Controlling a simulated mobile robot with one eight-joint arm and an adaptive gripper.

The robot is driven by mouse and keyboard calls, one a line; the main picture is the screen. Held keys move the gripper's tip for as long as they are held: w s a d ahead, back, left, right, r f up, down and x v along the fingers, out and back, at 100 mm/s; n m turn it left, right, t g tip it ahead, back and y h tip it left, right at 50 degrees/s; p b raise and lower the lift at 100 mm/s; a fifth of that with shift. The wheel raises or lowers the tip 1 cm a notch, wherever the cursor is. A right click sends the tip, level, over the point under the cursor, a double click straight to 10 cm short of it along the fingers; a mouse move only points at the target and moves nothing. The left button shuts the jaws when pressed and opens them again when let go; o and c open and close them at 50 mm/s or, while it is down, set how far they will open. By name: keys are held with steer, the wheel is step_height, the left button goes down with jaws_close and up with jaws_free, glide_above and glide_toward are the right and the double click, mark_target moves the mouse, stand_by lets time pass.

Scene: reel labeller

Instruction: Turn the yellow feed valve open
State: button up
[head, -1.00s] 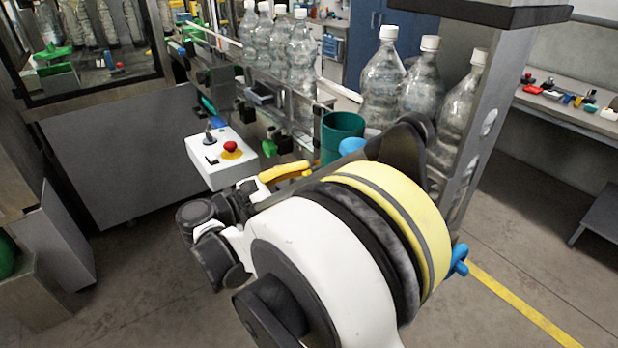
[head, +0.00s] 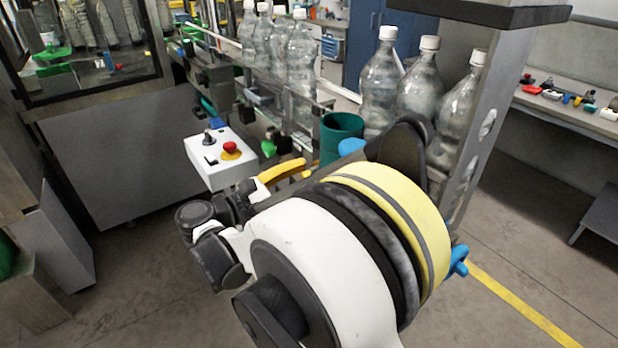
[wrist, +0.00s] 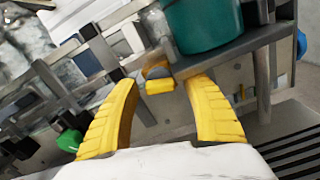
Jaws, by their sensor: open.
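The yellow feed valve appears to be the small yellow piece with a grey rounded top (wrist: 159,80) on the machine's metal frame in the wrist view. I cannot make it out clearly in the head view, where my arm covers much of that area. My gripper (wrist: 163,84) has two yellow ribbed fingers, spread apart with nothing between them. In the wrist view the valve shows between and just beyond the fingertips, with no contact visible. In the head view a yellow finger of my gripper (head: 282,171) shows beside the frame, left of the teal cup.
The teal cup (wrist: 203,22) stands on the frame close beyond the fingers. A green knob (wrist: 70,140) is at left, and a blue part (wrist: 302,43) at right. A white control box with a red button (head: 230,147) juts out nearby. Clear bottles (head: 418,85) stand behind.

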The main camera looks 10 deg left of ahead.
steer(key=v, duration=1.2)
steer(key=c, duration=0.4)
steer(key=shift+m, duration=0.3)
steer(key=shift+c, duration=0.4)
steer(key=w+d+m, duration=0.2)
steer(key=w+m, duration=0.1)
steer(key=m, duration=0.2)
steer(key=w+d+m+b, duration=0.1)
steer(key=w+d+m, duration=0.1)
steer(key=m, duration=0.4)
steer(key=w+d+m+b, duration=0.1)
steer(key=w+d+m, duration=0.2)
steer(key=m, duration=0.3)
steer(key=shift+w, duration=0.35)
